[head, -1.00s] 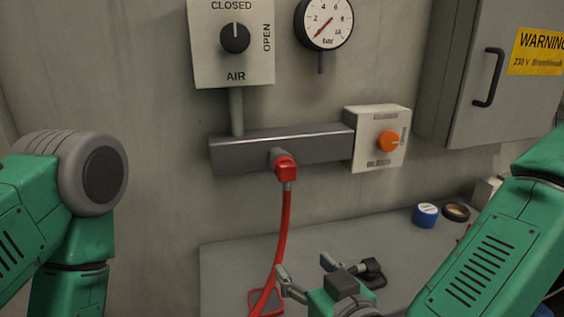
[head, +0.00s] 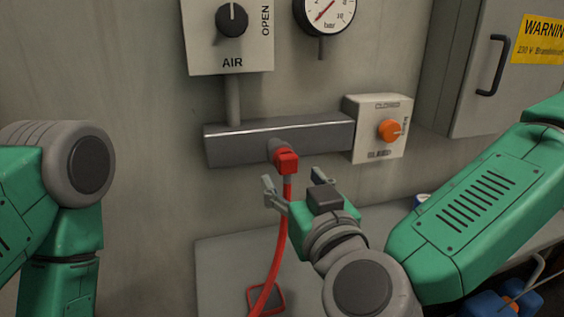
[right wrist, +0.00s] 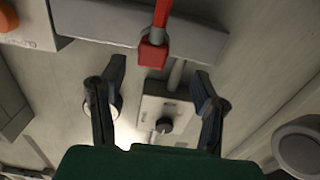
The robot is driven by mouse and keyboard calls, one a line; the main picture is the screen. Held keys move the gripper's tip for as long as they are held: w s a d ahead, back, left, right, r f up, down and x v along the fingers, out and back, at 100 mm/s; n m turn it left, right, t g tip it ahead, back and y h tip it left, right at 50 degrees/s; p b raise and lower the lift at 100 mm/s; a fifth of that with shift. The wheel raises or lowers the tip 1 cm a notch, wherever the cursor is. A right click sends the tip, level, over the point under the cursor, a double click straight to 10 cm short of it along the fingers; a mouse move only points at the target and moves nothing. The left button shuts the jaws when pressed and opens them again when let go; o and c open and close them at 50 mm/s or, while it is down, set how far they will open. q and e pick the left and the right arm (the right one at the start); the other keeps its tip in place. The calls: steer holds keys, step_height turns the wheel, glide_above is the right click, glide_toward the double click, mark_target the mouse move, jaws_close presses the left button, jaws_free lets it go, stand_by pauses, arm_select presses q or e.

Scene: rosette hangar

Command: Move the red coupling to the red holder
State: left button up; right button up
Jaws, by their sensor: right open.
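The red coupling (head: 287,161) is on the port of the grey manifold bar (head: 225,145), with a red hose (head: 277,245) hanging from it. My right gripper (head: 293,182) is open and empty, just below the coupling in the head view, with its fingers either side of the hose. In the right wrist view the coupling (right wrist: 152,54) shows between and beyond the open fingers (right wrist: 158,80), apart from them. A red-edged square (head: 266,300) lies on the bench, partly behind the hose; I cannot tell whether it is the red holder. My left gripper is out of view.
An AIR knob panel (head: 231,45) and a gauge (head: 324,12) are above the manifold. A bleed box with an orange knob (head: 389,130) is at its right end. A grey cabinet (head: 490,70) stands upper right. The bench (head: 220,270) is clear at left.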

mark_target(294, 166)
steer(key=x, duration=0.2)
steer(key=shift+w+f, duration=0.1)
steer(key=shift+w, duration=0.3)
steer(key=shift+w+d, duration=0.15)
steer(key=shift+w, duration=0.9)
steer(key=shift+w+p, duration=0.35)
steer(key=shift+w, duration=0.25)
steer(key=shift+w+a, duration=0.25)
steer(key=shift+a, duration=0.55)
steer(key=shift+d, duration=0.55)
steer(key=shift+a, duration=0.45)
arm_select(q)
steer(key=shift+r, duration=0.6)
